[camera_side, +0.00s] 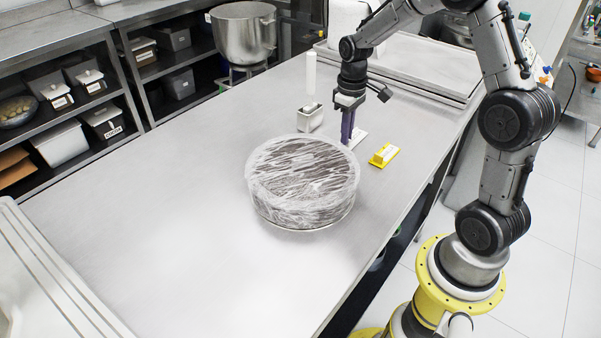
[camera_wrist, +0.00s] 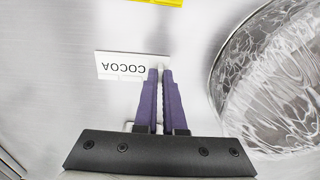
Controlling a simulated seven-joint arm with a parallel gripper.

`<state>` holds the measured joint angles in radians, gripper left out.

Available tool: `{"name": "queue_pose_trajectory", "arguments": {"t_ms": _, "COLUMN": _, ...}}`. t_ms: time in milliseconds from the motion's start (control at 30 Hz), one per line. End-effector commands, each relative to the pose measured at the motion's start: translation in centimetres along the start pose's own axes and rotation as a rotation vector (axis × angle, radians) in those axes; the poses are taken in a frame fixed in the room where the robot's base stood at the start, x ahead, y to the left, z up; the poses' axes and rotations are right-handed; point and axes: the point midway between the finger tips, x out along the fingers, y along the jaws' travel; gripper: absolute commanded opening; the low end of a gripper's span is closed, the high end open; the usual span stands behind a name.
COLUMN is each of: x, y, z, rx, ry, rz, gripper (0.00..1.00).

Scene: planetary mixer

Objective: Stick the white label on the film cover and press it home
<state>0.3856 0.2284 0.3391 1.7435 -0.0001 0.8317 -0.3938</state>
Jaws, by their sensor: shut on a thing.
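The white label (camera_wrist: 118,66) reads COCOA and shows at the fingertips in the wrist view. In the side view, the label (camera_side: 358,135) is a small white patch beside the fingers, at or just above the table. My gripper (camera_side: 347,143) points down with its purple fingers together; in the wrist view the gripper (camera_wrist: 160,74) is shut on the label's edge. The clear, wrinkled film cover (camera_side: 303,170) lies over a round, dark-filled container, left of and nearer the camera than my gripper. The film cover (camera_wrist: 275,75) also shows at the right of the wrist view, apart from the label.
A small metal container (camera_side: 310,118) and a white cylinder (camera_side: 311,72) stand behind the film-covered container. A large mixing bowl (camera_side: 243,35) is at the back. The table's left and front are clear.

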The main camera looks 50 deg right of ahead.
Motion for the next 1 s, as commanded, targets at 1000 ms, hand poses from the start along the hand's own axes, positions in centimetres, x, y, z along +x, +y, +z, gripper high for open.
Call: {"name": "queue_pose_trajectory", "arguments": {"t_ms": 1000, "x": -4.0, "y": 0.0, "z": 0.0, "rx": 0.0, "ry": 0.001, "rz": 0.001, "gripper": 0.0}}
